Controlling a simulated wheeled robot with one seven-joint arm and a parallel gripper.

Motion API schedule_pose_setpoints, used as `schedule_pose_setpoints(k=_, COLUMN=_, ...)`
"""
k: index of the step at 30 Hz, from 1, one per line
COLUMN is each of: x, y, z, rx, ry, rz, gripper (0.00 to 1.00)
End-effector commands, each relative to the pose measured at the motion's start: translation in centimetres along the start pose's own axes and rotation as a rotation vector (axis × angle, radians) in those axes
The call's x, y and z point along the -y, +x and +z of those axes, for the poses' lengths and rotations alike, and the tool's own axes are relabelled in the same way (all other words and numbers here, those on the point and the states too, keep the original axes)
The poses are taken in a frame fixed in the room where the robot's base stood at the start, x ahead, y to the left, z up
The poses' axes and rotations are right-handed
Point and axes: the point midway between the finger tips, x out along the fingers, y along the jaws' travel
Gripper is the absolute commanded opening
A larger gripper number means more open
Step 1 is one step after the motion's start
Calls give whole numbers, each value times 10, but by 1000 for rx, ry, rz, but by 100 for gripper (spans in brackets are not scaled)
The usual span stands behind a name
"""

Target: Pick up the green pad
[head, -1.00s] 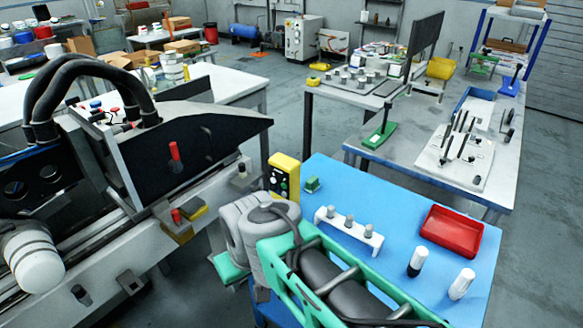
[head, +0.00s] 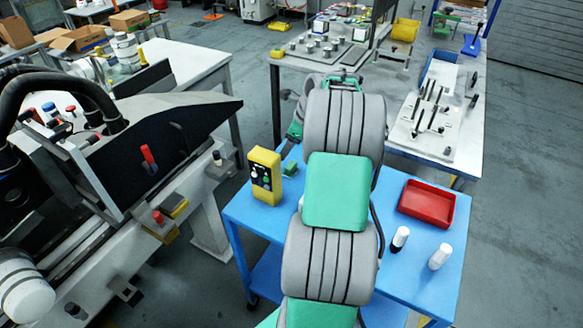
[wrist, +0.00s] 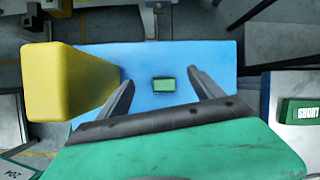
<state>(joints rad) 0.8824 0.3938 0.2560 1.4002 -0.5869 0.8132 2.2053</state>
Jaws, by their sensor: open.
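The green pad (head: 290,168) is a small block lying on the blue table top, just right of the yellow control box; my arm partly crowds it in the head view. In the wrist view the green pad (wrist: 163,85) shows between and beyond the two fingers. My gripper (wrist: 161,77) is open and empty, pointing down at the table with one finger to each side of the pad in the picture. The fingers do not appear to touch the pad. In the head view the gripper is mostly hidden behind my arm.
The yellow control box (head: 264,176) stands close to the left finger, and also fills the left of the wrist view (wrist: 75,80). A red tray (head: 427,204), a black-and-white cylinder (head: 400,239) and a white cylinder (head: 439,257) are on the blue table (head: 375,300) at right.

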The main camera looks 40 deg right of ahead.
Motion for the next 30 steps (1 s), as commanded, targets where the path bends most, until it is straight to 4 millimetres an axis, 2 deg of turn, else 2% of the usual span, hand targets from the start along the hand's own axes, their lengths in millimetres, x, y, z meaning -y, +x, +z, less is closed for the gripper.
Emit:
schedule_pose_setpoints(k=1, x=4, y=13, z=-21, rx=-15, ry=97, rz=14, gripper=76)
schedule_pose_setpoints(k=4, x=5, y=26, z=-39, rx=-32, ry=209, rz=31, gripper=76)
schedule_pose_setpoints(k=11, x=2, y=56, z=-41, rx=-35, ry=222, rz=35, gripper=76)
schedule_pose_setpoints(k=18, x=-1, y=94, z=-46, rx=-35, ry=221, rz=33, gripper=76)
schedule_pose_setpoints(k=26, x=0, y=99, z=-47, rx=-34, ry=219, rz=31, gripper=76)
schedule_pose_setpoints(k=30, x=0, y=99, z=-47, rx=-35, ry=219, rz=31, gripper=64)
